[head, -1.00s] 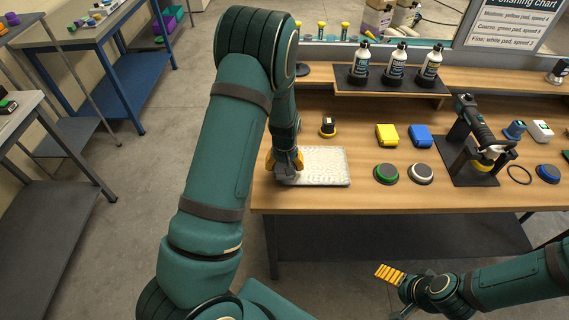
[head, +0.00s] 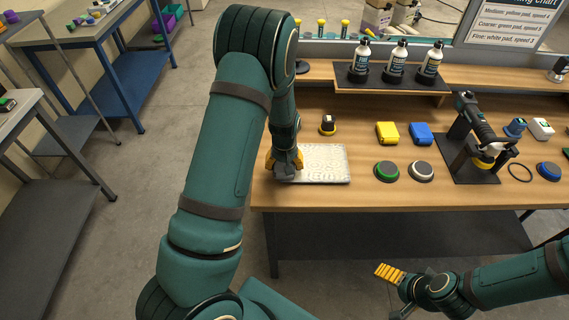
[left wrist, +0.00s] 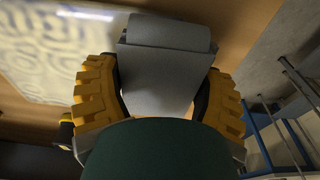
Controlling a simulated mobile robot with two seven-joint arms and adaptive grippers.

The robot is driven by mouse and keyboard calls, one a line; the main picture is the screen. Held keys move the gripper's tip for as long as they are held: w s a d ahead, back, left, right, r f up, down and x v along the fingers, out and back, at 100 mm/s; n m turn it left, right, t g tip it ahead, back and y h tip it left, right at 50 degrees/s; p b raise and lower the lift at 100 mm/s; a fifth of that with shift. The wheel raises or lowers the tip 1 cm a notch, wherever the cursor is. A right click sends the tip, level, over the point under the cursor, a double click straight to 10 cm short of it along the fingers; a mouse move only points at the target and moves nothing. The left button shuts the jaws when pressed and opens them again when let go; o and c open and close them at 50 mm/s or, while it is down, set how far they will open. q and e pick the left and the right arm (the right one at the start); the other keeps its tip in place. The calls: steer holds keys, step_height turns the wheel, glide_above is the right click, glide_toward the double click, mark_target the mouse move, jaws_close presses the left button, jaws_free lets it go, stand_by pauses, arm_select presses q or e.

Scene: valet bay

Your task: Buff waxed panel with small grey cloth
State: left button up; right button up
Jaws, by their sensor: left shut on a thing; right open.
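The waxed panel (head: 327,163) is a pale, swirl-marked rectangle lying flat at the left end of the wooden bench. My left gripper (head: 285,165) is over the panel's left edge, pointing down. In the left wrist view its yellow ribbed fingers (left wrist: 160,90) are shut on the small grey cloth (left wrist: 168,62). The cloth also shows in the head view (head: 284,175), low at the panel's left edge; I cannot tell how firmly it touches. The panel shows with swirls in the left wrist view (left wrist: 60,45). My right gripper (head: 402,285) is open and empty, in front of the bench and apart from it.
On the bench (head: 400,200) right of the panel are a green pad (head: 386,171), a white pad (head: 421,171), yellow (head: 387,133) and blue blocks (head: 421,135), and a polisher (head: 480,125) on a dark stand. A small yellow-and-black item (head: 327,124) stands behind the panel. Bottles line the shelf.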

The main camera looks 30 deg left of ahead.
mark_target(307, 170)
arm_select(q)
steer(key=shift+f+b, duration=0.6)
steer(key=shift+f, duration=0.05)
stand_by(1.1)
steer(key=shift+d, duration=0.1)
